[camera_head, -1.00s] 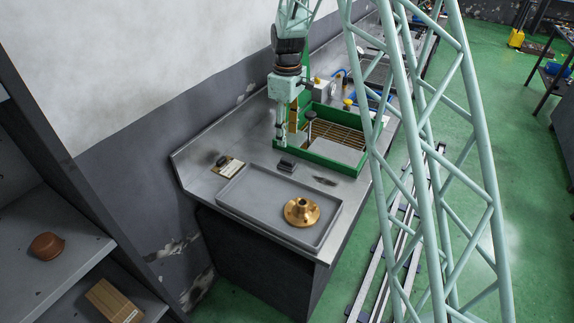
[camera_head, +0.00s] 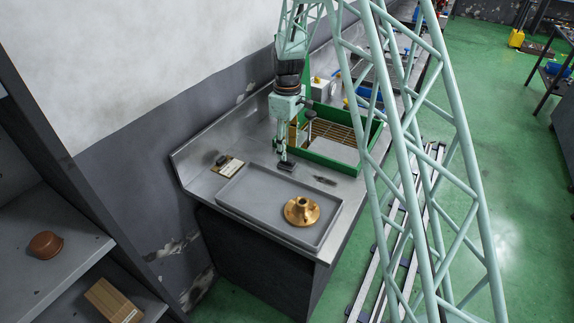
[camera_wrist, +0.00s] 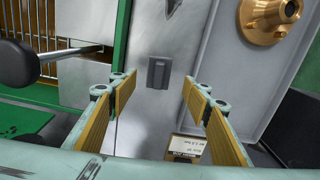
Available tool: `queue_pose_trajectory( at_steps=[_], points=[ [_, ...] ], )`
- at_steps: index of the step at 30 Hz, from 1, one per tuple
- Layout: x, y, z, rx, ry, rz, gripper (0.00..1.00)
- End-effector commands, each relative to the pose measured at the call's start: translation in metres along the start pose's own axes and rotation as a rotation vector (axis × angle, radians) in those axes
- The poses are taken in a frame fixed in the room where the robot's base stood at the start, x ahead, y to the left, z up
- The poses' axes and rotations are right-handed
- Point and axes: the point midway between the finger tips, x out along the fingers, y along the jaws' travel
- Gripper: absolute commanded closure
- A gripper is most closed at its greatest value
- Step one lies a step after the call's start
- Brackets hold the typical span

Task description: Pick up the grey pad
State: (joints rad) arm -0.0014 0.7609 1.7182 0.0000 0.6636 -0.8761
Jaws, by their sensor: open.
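The grey pad, a small dark grey block (camera_wrist: 157,73), lies on the metal bench top in the wrist view, just beyond the gap between my fingers. It also shows in the head view (camera_head: 287,166), between the tray and the green frame, partly covered by the gripper's tip. My gripper (camera_wrist: 158,90) is open and empty, with one finger on each side of the pad's line in the wrist view. In the head view my gripper (camera_head: 283,154) points down over the pad. Whether the fingertips are level with the pad cannot be told.
A grey tray (camera_head: 250,200) holding a brass flange (camera_head: 301,211) lies close to the pad. A green frame (camera_head: 330,162) with a grating stands on the other side. A labelled card (camera_head: 228,166) with a dark piece and a thin dark tool (camera_head: 324,180) lie nearby.

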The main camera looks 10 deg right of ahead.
Motion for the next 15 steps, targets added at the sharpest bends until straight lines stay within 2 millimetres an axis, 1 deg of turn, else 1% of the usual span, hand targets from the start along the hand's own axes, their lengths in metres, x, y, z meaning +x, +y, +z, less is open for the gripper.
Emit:
queue_pose_trajectory(
  at_steps=[3, 6, 15],
  points=[
    [0.011, 0.0, 0.0, 0.0, 0.0, 0.001, 0.56],
    [0.016, 0.0, 0.0, 0.0, 0.0, 0.0, 0.56],
    [0.017, 0.0, 0.0, 0.0, 0.001, 0.001, 0.56]
  ],
)
